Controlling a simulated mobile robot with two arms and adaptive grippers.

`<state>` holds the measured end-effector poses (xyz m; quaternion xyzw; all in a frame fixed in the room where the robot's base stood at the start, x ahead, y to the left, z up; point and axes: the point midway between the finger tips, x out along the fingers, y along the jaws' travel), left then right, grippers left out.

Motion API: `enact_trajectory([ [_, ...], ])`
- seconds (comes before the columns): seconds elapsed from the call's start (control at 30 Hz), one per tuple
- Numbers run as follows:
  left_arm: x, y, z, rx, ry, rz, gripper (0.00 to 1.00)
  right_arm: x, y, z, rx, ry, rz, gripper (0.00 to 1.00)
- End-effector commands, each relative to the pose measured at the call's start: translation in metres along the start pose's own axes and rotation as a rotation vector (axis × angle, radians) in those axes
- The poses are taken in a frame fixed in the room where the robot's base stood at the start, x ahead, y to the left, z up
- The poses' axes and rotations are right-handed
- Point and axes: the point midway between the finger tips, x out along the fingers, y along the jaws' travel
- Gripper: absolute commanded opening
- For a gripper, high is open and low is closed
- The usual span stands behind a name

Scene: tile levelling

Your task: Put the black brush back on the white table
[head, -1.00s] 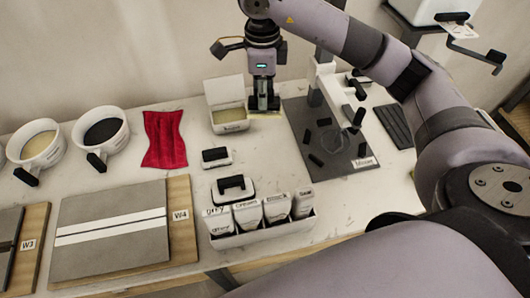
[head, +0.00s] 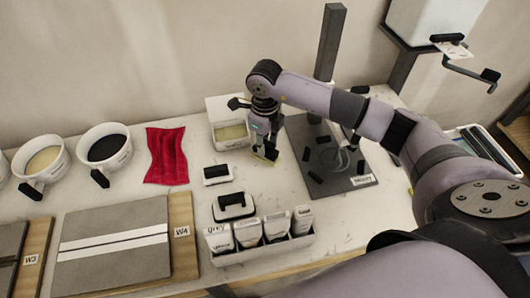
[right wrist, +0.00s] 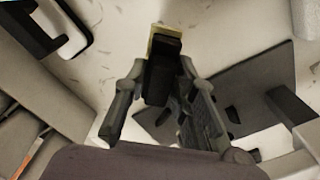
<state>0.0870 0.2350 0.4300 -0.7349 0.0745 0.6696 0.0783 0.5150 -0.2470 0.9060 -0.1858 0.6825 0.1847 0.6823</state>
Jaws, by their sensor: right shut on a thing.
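The black brush (right wrist: 163,75) is a dark block with a yellowish edge, between the fingers of my right gripper (right wrist: 155,105) in the right wrist view. In the head view my right gripper (head: 266,148) points down over the white table (head: 330,222), shut on the brush. The brush shows there as a small dark and yellowish piece (head: 270,154) at the fingertips, right of the small black-and-white block. I cannot tell whether its lower end touches the table. My left gripper is not in view.
A grey board with black parts (head: 335,185) lies to the right. A caddy of labelled bottles (head: 262,252) and a black-handled white tool (head: 233,206) stand in front.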

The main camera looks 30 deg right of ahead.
Motion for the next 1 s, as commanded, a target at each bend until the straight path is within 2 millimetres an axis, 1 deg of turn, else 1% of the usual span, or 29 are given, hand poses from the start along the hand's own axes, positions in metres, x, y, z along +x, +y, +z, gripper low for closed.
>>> enact_trajectory([
  [0.03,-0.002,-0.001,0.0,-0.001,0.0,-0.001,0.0,0.006,0.001,0.0,0.0,0.002,0.002,0.0],
  [0.27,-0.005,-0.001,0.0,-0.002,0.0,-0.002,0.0,0.023,0.001,0.0,-0.002,0.001,0.002,0.0],
  [0.4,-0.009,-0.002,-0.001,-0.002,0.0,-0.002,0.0,0.044,0.001,0.0,0.0,0.004,0.003,0.0],
  [0.5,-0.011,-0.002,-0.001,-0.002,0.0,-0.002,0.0,0.055,0.001,0.0,-0.001,0.001,0.001,0.0],
  [0.73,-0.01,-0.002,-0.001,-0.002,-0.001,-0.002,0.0,0.057,0.0,0.001,-0.002,-0.001,0.0,0.0],
  [0.87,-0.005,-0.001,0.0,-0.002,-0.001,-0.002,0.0,0.061,0.0,0.001,-0.002,-0.001,0.0,0.0],
  [0.9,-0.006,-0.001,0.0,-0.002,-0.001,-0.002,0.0,0.06,0.0,0.0,-0.002,-0.001,0.0,0.26],
  [1.0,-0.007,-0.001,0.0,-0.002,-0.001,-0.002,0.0,0.06,0.0,0.0,-0.002,0.0,0.0,0.33],
])
